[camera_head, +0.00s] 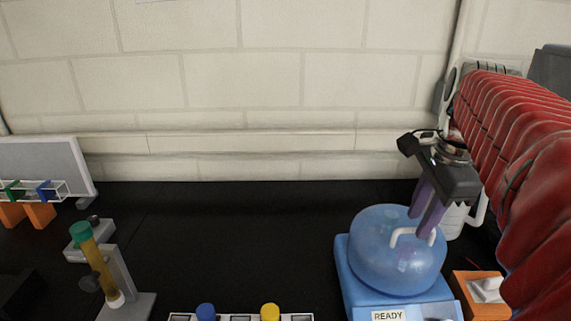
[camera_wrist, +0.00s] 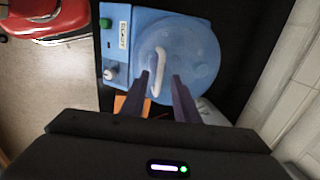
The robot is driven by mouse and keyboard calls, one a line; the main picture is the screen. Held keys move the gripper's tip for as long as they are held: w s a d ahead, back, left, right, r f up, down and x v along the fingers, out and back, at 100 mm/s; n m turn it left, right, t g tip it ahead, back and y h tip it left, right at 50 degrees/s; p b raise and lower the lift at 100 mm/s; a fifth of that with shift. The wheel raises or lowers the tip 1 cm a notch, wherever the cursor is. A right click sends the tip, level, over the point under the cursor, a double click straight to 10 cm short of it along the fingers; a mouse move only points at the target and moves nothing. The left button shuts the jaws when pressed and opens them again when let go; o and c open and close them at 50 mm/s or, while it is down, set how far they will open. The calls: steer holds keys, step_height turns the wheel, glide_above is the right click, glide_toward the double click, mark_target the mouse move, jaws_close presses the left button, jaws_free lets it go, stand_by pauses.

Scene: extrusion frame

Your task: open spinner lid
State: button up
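The spinner (camera_head: 348,275) is a blue box at the right of the black bench, with a "READY" label on its front. Its translucent blue domed lid (camera_head: 380,262) sits down on the box and looks closed. A white bar handle (camera_head: 400,232) arches over the lid. My gripper (camera_head: 419,224) points down at the handle from above right, its purple fingers apart. In the wrist view, the handle (camera_wrist: 159,68) lies between the fingertips (camera_wrist: 160,76), with its near end close to the left finger. I cannot tell whether a finger touches it.
A rack (camera_head: 240,317) with blue and yellow caps is at the front edge. A green-capped tube (camera_head: 95,262) leans in a grey stand at left. An orange block (camera_head: 480,295) with a white top is right of the spinner. The bench middle is clear.

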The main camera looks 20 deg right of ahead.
steer(key=shift+w+f, duration=0.15)
steer(key=shift+f, duration=0.6)
steer(key=shift+c, duration=0.4)
jaws_close()
stand_by(0.5)
steer(key=shift+a, duration=0.2)
steer(key=shift+d, duration=0.15)
steer(key=shift+w+r, duration=0.1)
steer(key=shift+w, duration=0.05)
